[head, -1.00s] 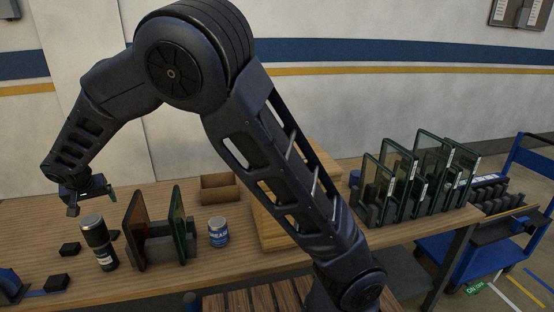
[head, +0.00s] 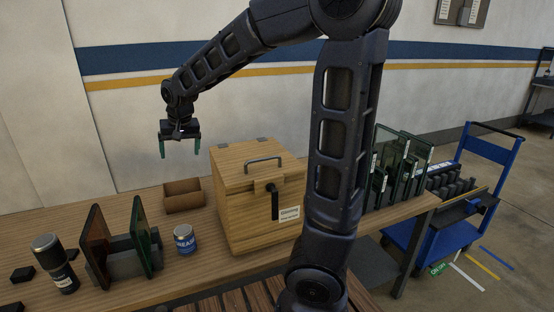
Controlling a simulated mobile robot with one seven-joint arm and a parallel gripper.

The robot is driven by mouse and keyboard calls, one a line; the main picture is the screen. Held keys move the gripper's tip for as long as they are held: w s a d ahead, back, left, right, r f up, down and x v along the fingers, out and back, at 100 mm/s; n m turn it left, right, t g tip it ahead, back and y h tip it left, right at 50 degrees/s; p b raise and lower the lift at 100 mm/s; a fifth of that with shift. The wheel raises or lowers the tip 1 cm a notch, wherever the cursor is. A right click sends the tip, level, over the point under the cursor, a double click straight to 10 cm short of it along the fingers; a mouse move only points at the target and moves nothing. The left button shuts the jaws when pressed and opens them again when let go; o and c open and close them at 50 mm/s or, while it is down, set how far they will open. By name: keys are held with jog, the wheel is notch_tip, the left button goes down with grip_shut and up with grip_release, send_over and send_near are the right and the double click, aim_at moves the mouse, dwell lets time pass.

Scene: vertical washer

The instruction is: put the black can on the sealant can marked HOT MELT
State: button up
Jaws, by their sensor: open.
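A tall black can (head: 55,262) with a grey top and a pale label band stands upright at the left of the wooden bench; its lettering is too small to read. A small blue and white can (head: 185,239) stands right of the glass rack, its label seeming to read GREASE. I cannot make out any can marked HOT MELT. My gripper (head: 180,146) is open and empty, pointing down with green-tipped fingers apart. It is high above the back of the bench, well away from both cans.
A rack (head: 122,258) with brown and green panes stands between the cans. An open brown box (head: 184,196) is behind. A wooden case (head: 250,200) with a handle stands at centre. More glass panes (head: 405,165) and a blue cart (head: 450,225) are at the right.

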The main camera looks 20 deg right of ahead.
jog(key=s+d+r, duration=0.2)
jog(key=s+d, duration=0.2)
jog(key=d, duration=0.4)
jog(key=s+d+r, duration=0.1)
jog(key=s+d, duration=0.3)
jog(key=d, duration=0.4)
jog(key=s+d+f+t+h, duration=0.1)
jog(key=s+d, duration=0.8)
jog(key=s, duration=0.4)
jog(key=shift+s+f+m, duration=0.2)
jog(key=shift+s+m, duration=0.05)
jog(key=shift+m, duration=0.15)
